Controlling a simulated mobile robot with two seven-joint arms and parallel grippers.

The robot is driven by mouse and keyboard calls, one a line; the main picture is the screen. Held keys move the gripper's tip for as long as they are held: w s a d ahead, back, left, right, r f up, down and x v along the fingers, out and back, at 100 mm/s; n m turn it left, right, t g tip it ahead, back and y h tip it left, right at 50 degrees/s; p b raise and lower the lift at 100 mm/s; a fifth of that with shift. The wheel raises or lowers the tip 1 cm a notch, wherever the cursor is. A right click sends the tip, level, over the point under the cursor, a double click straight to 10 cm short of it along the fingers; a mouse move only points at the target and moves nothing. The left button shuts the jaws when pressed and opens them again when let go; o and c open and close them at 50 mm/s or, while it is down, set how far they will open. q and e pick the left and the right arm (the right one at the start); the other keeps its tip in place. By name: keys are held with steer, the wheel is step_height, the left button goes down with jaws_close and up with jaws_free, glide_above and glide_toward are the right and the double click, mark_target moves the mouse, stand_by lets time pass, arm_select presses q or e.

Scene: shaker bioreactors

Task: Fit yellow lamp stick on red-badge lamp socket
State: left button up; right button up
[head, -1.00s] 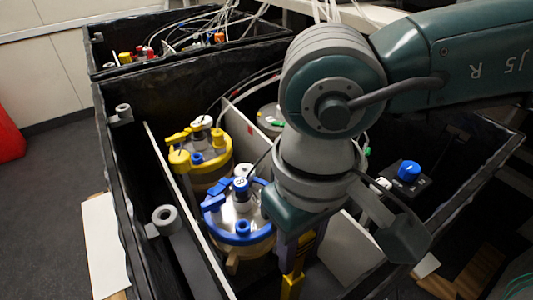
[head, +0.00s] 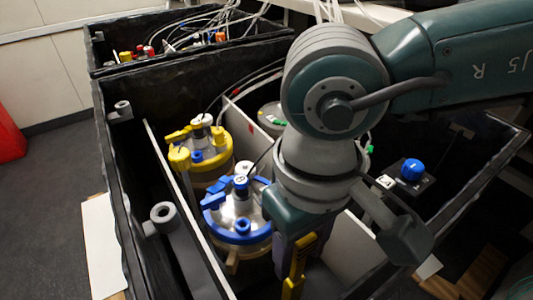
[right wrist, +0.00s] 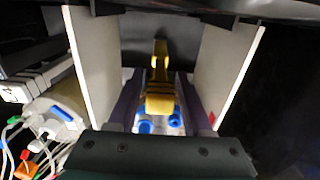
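My right gripper (head: 300,245) hangs low in the bin at the right of the blue-ringed reactor, partly hidden by my own wrist. A yellow stick-shaped piece (head: 298,268) sits at its fingers. In the right wrist view, this yellow piece (right wrist: 160,88) lies upright between the two purple fingers (right wrist: 163,103), which appear shut on it, though the contact is hard to see. A small red badge (head: 249,128) is on the white divider behind the reactors; a red mark also shows in the right wrist view (right wrist: 239,118). I cannot make out the socket. My left gripper is not in view.
A yellow-ringed reactor (head: 208,153) and the blue-ringed reactor (head: 238,228) stand left of the arm. White panels (right wrist: 232,60) flank the gripper. A black box with a blue knob (head: 412,169) is at right. Cables and a second black bin (head: 110,70) lie behind.

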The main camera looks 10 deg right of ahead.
steer(key=shift+o, duration=1.2)
